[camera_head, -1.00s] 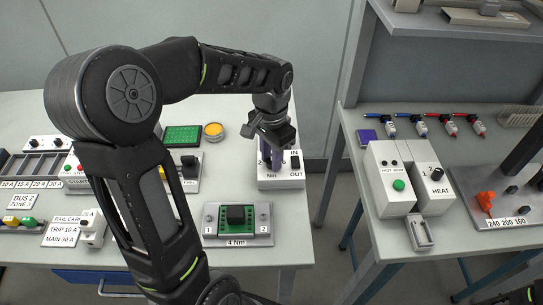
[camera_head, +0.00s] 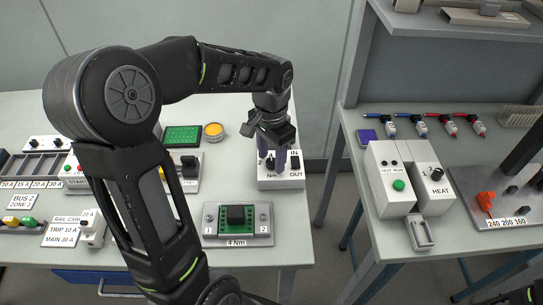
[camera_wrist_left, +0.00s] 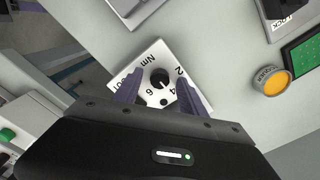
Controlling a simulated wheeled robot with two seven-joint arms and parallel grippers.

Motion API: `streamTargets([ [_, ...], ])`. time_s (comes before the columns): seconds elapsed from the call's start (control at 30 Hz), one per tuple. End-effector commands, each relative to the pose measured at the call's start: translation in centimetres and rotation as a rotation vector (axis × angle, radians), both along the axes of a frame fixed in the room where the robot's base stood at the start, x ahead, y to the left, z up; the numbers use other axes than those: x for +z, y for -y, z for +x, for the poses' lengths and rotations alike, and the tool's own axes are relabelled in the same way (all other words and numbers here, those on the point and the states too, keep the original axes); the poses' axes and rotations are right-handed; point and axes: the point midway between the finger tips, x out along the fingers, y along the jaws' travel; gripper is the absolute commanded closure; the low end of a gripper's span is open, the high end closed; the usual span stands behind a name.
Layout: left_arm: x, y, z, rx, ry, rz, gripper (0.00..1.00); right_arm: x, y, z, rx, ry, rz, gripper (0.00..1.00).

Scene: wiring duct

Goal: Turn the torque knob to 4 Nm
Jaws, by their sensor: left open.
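The torque knob (camera_wrist_left: 160,77) is a black round knob on a white panel (camera_wrist_left: 117,83) marked 2, 4, 6 and Nm. A short light mark shows on the knob, but I cannot tell exactly which number it points at. My left gripper (camera_wrist_left: 160,92) is open, with its purple fingers apart on either side of the knob; I cannot tell whether they touch it. In the head view the left gripper (camera_head: 275,160) is over the white torque box (camera_head: 284,182), and its fingers partly hide the dial. My right gripper is not in view.
A green block on a grey plate (camera_head: 237,236), labelled 4 Nm, lies in front.

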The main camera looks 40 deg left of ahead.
Motion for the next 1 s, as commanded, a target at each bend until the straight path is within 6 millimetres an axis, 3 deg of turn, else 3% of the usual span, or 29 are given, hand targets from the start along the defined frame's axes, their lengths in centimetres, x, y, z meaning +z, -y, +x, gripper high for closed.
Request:
streamTargets([
  [0.5, 7.0, 0.0, 0.1, 0.000, 0.004, 0.000, 0.52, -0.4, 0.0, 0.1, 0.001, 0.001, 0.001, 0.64],
  [1.0, 7.5, 0.0, 0.0, -0.001, 0.002, 0.000, 0.52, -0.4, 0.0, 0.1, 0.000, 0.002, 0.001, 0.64],
])
